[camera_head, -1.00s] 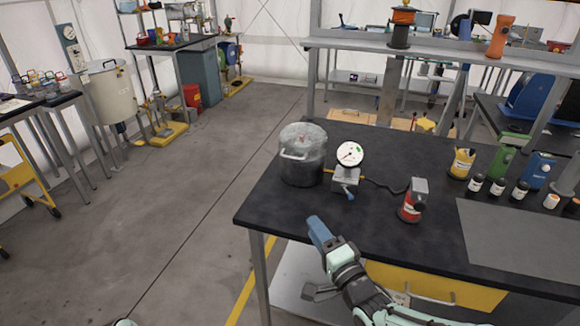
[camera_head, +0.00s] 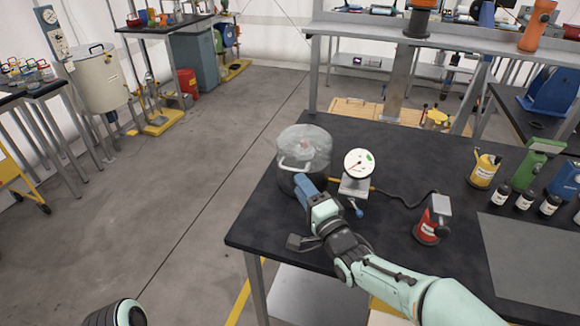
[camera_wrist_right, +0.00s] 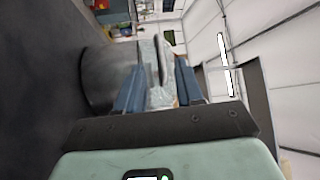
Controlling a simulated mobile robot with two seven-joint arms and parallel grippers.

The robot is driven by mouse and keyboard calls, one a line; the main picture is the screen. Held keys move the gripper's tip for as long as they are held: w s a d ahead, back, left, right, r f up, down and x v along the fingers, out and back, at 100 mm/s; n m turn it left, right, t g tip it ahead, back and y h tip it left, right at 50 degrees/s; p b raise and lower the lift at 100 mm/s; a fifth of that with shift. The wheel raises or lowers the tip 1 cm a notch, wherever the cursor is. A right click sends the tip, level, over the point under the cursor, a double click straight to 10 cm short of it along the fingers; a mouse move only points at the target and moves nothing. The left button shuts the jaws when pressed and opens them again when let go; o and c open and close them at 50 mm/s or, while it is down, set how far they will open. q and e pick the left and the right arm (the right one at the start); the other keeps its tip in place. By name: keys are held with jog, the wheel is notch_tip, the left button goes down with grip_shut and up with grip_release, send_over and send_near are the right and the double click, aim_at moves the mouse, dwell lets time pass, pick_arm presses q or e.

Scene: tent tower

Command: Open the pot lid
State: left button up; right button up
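The pot has a dark body (camera_head: 287,183) and stands upright near the table's left edge. Its pale grey lid (camera_head: 303,141) is on it, with a light curved handle (camera_head: 294,166) on the near side. My right gripper (camera_head: 303,184) is in front of the pot, its blue fingertips just below the handle. In the right wrist view, the blue fingers (camera_wrist_right: 159,88) are apart, with the lid and handle (camera_wrist_right: 161,55) showing between and beyond them. The pot body (camera_wrist_right: 103,78) is on the left there. I cannot tell whether the fingers touch anything. My left gripper is not visible.
A white-dial gauge (camera_head: 357,163) stands just right of the pot, close to my right gripper. A red can-like tool (camera_head: 431,222) and several bottles are further right on the dark table (camera_head: 390,255). The floor (camera_head: 205,205) left of the table is clear.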

aim_at(290, 169)
jog(key=x, duration=0.7)
jog(key=shift+w+p, duration=0.15)
jog(key=shift+p, duration=0.2)
jog(key=shift+c, duration=0.4)
jog(key=shift+r, duration=0.1)
grip_shut()
